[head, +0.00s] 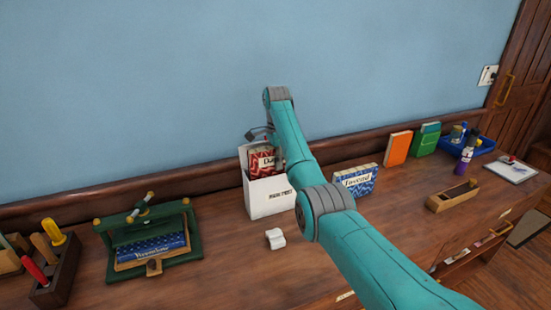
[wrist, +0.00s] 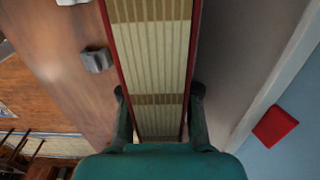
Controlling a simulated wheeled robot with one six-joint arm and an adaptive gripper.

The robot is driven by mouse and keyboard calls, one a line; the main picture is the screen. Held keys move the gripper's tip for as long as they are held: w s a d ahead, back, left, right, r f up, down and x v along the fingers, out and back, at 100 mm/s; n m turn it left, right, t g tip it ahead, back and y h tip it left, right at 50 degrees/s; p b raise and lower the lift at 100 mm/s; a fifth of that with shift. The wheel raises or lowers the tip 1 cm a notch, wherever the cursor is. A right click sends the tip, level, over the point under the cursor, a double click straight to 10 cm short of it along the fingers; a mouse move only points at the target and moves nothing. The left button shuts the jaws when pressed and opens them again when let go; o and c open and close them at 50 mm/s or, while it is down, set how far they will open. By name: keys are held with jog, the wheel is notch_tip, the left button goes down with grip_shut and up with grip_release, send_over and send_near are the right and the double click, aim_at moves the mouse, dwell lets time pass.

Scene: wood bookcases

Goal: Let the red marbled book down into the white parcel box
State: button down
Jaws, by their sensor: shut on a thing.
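The red marbled book (head: 262,161) stands upright at the white parcel box (head: 270,200), its upper part showing above the front wall. Its lower part is hidden behind that wall, so I cannot tell whether it touches the bottom. My gripper (head: 263,137) is above the box, partly hidden by my arm, and shut on the book. In the wrist view the fingers of my gripper (wrist: 158,93) lie on either side of the book's cream page edge (wrist: 158,60), with red cover edges along both sides.
A small white block (head: 275,239) lies in front of the box. A blue book (head: 356,180) stands to its right, and a green stand with a blue book (head: 150,247) is to its left. Orange (head: 397,149) and green books stand farther right. The blue wall is close behind.

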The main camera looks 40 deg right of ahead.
jog(key=c, duration=0.8)
grip_release()
jog(key=shift+o, duration=0.2)
jog(key=o, duration=0.4)
